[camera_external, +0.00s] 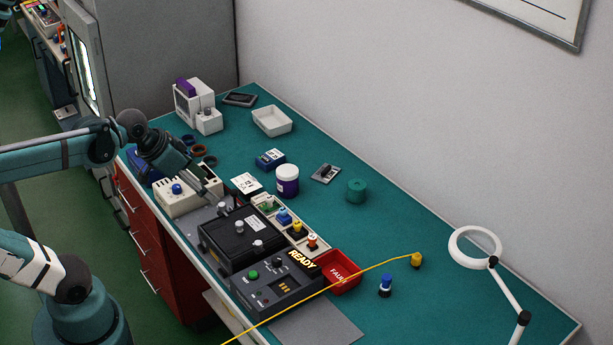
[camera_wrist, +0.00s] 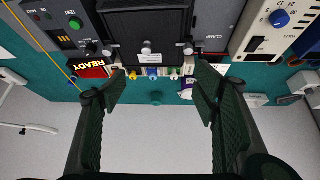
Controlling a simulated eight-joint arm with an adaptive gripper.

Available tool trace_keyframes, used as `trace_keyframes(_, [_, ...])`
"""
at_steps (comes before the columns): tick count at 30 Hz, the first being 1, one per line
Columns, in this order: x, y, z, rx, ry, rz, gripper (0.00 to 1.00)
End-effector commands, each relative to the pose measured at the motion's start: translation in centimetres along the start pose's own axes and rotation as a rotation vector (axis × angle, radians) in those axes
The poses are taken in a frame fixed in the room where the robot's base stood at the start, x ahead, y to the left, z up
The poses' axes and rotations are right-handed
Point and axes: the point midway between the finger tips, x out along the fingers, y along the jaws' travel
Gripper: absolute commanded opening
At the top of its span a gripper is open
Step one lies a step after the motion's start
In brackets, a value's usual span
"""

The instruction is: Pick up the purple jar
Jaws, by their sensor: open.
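A black fixture (camera_external: 237,236) and a row of colored plugs (camera_external: 297,231) lie in front of the jar. A blue box (camera_external: 270,159), a white card (camera_external: 246,184) and a small grey part (camera_external: 326,173) lie near it. A green cylinder (camera_external: 356,191) stands to its right. A yellow cable (camera_external: 375,264) crosses the right side.

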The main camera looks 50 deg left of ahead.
Motion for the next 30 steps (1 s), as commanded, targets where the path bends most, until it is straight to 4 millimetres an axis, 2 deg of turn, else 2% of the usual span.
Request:
trace_keyframes(17, [3.3, -0.6, -6.9, 0.105, -0.039, 0.184, 0.6])
trace_keyframes(30, [6.3, -2.4, -12.4, 0.204, 0.001, 0.34, 0.6])
